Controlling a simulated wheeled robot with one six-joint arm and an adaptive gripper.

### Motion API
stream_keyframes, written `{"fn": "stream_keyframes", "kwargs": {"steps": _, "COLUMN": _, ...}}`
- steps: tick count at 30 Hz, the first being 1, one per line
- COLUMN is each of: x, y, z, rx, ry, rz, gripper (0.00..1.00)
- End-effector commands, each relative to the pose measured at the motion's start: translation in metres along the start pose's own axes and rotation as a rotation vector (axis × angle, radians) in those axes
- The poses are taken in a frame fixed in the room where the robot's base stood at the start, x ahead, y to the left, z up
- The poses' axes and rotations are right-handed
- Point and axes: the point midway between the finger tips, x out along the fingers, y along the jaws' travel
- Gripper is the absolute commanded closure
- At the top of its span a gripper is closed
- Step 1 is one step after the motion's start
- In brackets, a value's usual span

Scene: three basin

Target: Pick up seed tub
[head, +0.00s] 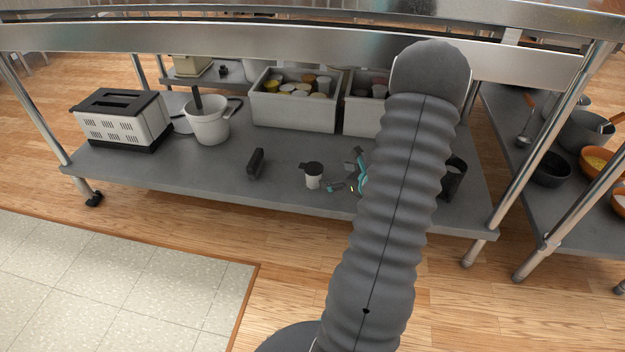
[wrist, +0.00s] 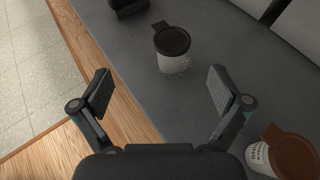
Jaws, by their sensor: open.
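A small pale tub with a dark lid (head: 313,181) stands upright on the grey lower shelf; I take it to be the seed tub. It also shows in the wrist view (wrist: 172,62), with a speckled lower part, beyond the fingertips and roughly in line with the gap between them. My gripper (wrist: 159,92) is open and empty, its two fingers spread wide and apart from the tub. In the head view my gripper (head: 347,176) is just right of the tub, partly hidden by my arm.
A brown-lidded, labelled tub (wrist: 287,154) is close to my right finger. A black block (head: 256,163) stands left of the seed tub. White bins (head: 292,112), a white pot (head: 207,125) and a toaster (head: 120,120) are behind. The shelf's front edge is near.

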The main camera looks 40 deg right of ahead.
Motion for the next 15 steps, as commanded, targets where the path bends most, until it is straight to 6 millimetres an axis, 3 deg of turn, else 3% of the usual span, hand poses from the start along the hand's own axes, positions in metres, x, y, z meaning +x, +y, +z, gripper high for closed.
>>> {"fn": "stream_keyframes", "kwargs": {"steps": 5, "x": 0.005, "y": -0.015, "z": -0.016, "rx": 0.054, "ry": -0.002, "rz": -0.046, "gripper": 0.01}}
{"fn": "stream_keyframes", "kwargs": {"steps": 15, "x": 0.063, "y": -0.017, "z": -0.016, "rx": 0.052, "ry": -0.002, "rz": -0.044, "gripper": 0.01}}
